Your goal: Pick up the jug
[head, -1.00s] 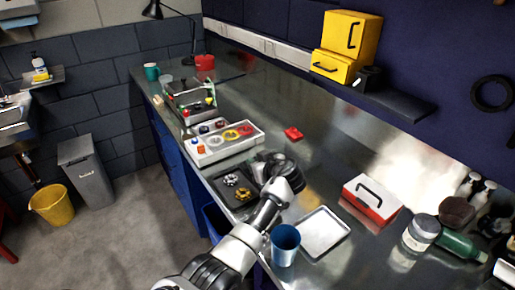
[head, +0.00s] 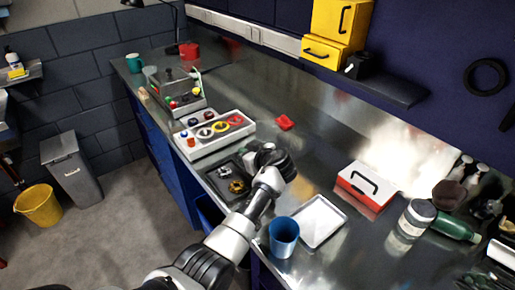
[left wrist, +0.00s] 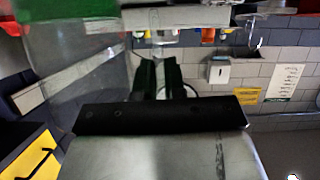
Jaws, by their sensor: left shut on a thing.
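My left gripper (head: 268,158) is over the bench, just right of the small black tray. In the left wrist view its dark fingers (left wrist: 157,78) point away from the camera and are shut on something. A large clear-walled thing (left wrist: 80,55), which looks like the jug, fills the upper left of that view, close to the fingers. The exact grip on it is hard to make out. In the head view I cannot pick out the jug; the gripper and wrist hide that spot. My right gripper is not in view.
A blue cup (head: 283,238) and a silver tray (head: 320,222) stand beside my left forearm. The black tray (head: 218,181) holds gear-like parts.

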